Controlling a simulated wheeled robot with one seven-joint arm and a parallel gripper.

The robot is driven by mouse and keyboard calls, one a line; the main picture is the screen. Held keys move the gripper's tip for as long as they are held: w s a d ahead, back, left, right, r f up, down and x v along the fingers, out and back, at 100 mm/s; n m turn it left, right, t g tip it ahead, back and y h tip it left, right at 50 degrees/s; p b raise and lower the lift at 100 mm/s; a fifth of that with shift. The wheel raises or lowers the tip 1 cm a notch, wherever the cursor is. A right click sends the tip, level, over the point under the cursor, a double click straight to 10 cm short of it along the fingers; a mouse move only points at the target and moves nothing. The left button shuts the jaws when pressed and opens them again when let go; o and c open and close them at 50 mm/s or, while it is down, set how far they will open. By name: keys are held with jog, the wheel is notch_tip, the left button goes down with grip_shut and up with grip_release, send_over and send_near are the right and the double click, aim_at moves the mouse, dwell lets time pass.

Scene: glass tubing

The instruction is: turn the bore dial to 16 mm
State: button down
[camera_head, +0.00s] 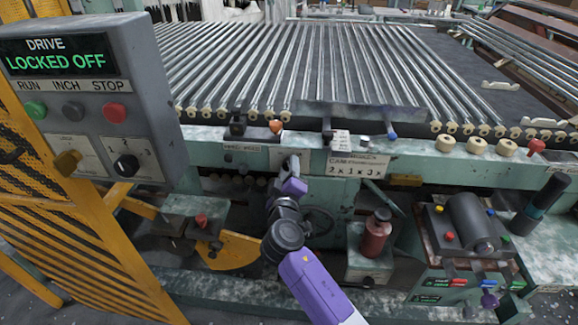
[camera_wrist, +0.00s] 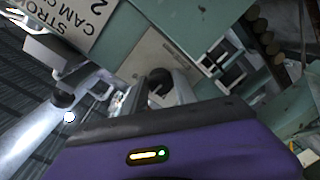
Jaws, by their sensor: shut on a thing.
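My gripper (camera_head: 293,168) is up against the front of the green machine, at a small pale plate (camera_head: 313,160) below the tube bed. In the wrist view the two grey fingers of my gripper (camera_wrist: 166,84) reach to that plate and are shut on a small dark knob (camera_wrist: 158,77), which seems to be the bore dial. The fingers hide most of it, so its pointer and scale cannot be read. In the head view my gripper and wrist cover the dial.
A grey drive box (camera_head: 90,95) reading LOCKED OFF stands left, above a yellow guard (camera_head: 60,215). A red bottle (camera_head: 376,235) stands lower right. Glass tubes (camera_head: 300,60) lie across the bed above.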

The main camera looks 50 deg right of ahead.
jog(key=n+p, duration=0.1)
jog(key=n, duration=0.1)
jog(key=n+p, duration=0.1)
jog(key=n, duration=0.1)
jog(key=shift+w+a+r, duration=0.1)
jog(key=shift+a+r, duration=0.05)
jog(key=n+p, duration=0.2)
jog(key=n, duration=0.2)
jog(key=shift+g, duration=0.4)
jog(key=shift+n, duration=0.3)
jog(key=c, duration=1)
grip_release()
jog(key=v, duration=0.7)
jog(key=shift+s+a, duration=0.2)
jog(key=shift+a, duration=0.15)
